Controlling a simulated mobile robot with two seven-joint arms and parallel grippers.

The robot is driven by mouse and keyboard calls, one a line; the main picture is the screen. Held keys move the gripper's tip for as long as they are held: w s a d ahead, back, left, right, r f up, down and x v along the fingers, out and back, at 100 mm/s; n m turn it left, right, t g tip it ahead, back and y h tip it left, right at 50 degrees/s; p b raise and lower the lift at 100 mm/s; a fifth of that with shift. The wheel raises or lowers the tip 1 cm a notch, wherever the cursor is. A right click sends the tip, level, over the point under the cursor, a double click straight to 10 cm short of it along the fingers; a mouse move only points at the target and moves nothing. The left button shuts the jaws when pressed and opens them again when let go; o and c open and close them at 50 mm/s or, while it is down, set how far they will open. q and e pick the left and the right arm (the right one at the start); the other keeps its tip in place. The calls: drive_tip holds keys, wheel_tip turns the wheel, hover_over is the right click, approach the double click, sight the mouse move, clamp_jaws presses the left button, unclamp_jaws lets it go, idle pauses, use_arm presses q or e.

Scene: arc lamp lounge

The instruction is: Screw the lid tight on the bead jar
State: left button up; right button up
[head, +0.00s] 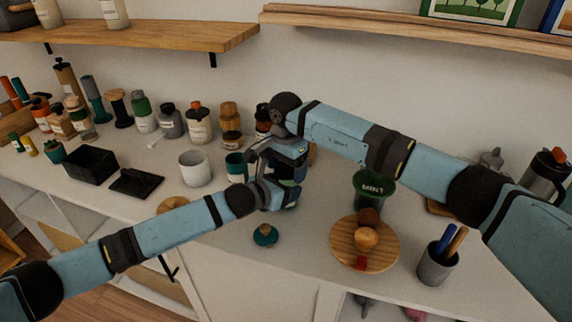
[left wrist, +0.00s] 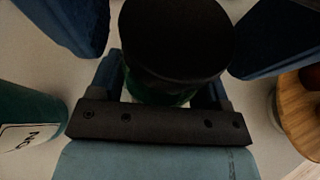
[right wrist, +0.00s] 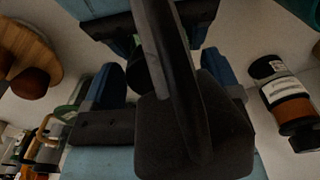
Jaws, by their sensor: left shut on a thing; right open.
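The jar (left wrist: 152,88) is mostly hidden between my grippers. In the left wrist view it has a greenish body under a wide, dark round lid (left wrist: 178,38). My left gripper (head: 279,192) is shut on the jar, above the front middle of the counter. My right gripper (head: 284,166) is open, just above it. Blue fingers stand apart on both sides of the lid in the left wrist view. In the right wrist view a large dark shape blocks the middle, and a bit of green shows behind it. Whether the lid sits level on the jar is unclear.
A teal disc with a tan knob (head: 264,237) lies on the counter in front. A round wooden board (head: 343,252) holds small items, with a green MINT tin (head: 374,188) behind it. A pen cup (head: 433,268) stands right. A white cup (head: 194,168) and several bottles stand left.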

drive_tip(key=c, duration=0.9)
drive_tip(key=shift+m, duration=1.6)
drive_tip(key=o, duration=1)
drive_tip(key=shift+r, duration=0.15)
drive_tip(key=shift+r, duration=2.15)
drive_tip(key=shift+c, duration=0.5)
